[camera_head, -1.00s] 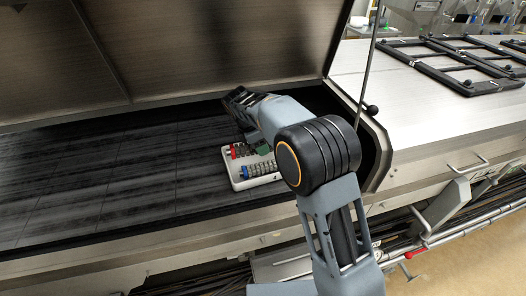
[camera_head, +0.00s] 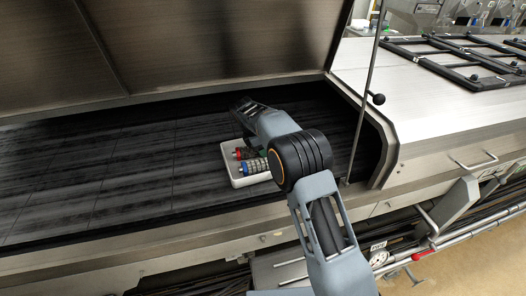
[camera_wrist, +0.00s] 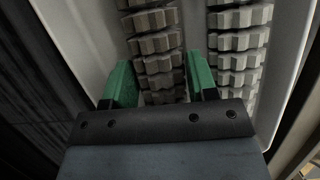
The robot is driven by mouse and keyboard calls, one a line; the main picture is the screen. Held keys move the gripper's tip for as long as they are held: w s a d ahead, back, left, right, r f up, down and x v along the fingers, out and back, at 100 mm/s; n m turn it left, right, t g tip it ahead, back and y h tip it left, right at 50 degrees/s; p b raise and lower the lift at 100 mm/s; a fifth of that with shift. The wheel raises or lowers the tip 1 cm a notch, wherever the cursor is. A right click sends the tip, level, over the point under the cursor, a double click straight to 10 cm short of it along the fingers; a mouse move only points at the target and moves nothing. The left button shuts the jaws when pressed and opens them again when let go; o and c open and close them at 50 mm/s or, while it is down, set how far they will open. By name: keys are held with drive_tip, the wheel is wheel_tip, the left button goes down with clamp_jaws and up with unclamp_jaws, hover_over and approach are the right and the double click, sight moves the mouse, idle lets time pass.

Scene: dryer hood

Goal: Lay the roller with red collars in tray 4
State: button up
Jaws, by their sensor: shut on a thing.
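A white tray (camera_head: 250,181) lies on the dark belt under the raised hood, with two toothed rollers visible in it. The roller with red collars (camera_head: 239,153) is on the far side, partly hidden by my arm. The roller with blue collars (camera_head: 254,165) is on the near side. In the wrist view, my gripper (camera_wrist: 160,70) has its green fingers on both sides of the left grey toothed roller (camera_wrist: 158,45), shut on it. By its place on the far side, this is the red-collared one; its collars are out of that view. The other roller (camera_wrist: 238,50) is beside it, apart.
The dark belt (camera_head: 100,180) is bare to the left of the tray. The raised hood (camera_head: 180,45) hangs above and behind, with a thin rod (camera_head: 364,100) at its right. Black frames (camera_head: 455,65) lie on the metal top at right. No tray number is readable.

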idle(0.3)
drive_tip(key=o, duration=0.9)
drive_tip(key=shift+f, duration=0.15)
